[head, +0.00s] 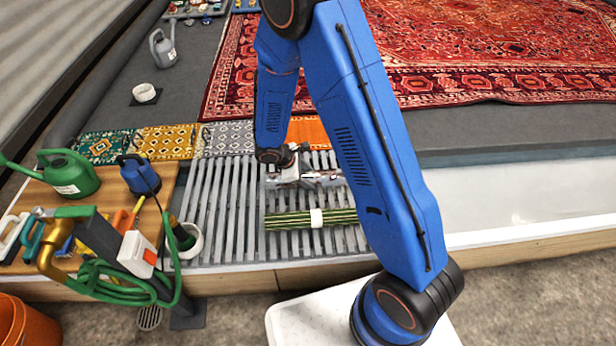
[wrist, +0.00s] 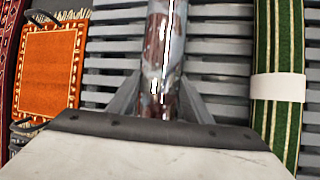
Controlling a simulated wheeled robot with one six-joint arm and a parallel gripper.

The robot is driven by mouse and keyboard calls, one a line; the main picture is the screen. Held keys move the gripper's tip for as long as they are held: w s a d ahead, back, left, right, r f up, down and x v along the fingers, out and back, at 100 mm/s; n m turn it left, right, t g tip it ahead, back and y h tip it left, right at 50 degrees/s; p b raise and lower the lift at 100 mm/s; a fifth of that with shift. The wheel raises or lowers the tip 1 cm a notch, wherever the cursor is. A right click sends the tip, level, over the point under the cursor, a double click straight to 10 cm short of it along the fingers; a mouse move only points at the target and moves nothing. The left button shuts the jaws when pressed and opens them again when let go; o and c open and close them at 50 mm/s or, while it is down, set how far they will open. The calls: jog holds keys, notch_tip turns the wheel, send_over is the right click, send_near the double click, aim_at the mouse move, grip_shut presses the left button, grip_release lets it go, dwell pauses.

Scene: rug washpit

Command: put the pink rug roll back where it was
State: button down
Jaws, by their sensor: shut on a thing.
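My gripper (head: 306,178) is low over the grey slatted rack, partly behind my own arm in the head view. In the wrist view its two grey fingers (wrist: 160,104) lie on either side of a shiny, mottled pinkish-grey roll (wrist: 166,45) and are shut on it. The roll (head: 284,178) looks wrapped in glossy film, with dull red and grey patches. I see no plainly pink roll elsewhere. I cannot tell whether the held roll touches the slats. Its near end is hidden by my gripper in the wrist view.
A green striped roll (head: 285,220) with a white band lies on the slatted rack (head: 232,215), roughly parallel to the held roll. It is also in the wrist view (wrist: 264,35). A small orange rug (wrist: 50,70) lies opposite. The rack's left part is clear. A hose stand (head: 100,235) rises at left.

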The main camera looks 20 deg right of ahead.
jog(key=c, duration=0.9)
grip_release()
jog(key=v, duration=1.2)
jog(key=s+d+r+m+y, duration=0.1)
jog(key=s+d+r+m, duration=0.15)
jog(key=r, duration=0.25)
jog(key=s+d+r+m, duration=0.1)
jog(key=d+r, duration=0.2)
jog(key=r, duration=0.2)
jog(key=s+d+r+m+t+y, duration=0.1)
jog(key=s+d+r+m, duration=0.1)
jog(key=s+r, duration=0.4)
jog(key=s+d+r+m+t+y, duration=0.1)
jog(key=s+r+m, duration=0.4)
jog(key=s, duration=0.6)
jog(key=s+d+r+m+t+y, duration=0.1)
jog(key=s+d+r+m+y, duration=0.2)
jog(key=s, duration=0.5)
notch_tip(320, 180, up, 4)
jog(key=shift+s+d+f+m+t, duration=0.1)
jog(key=shift+s+d+m+t, duration=0.35)
jog(key=shift+d, duration=0.75)
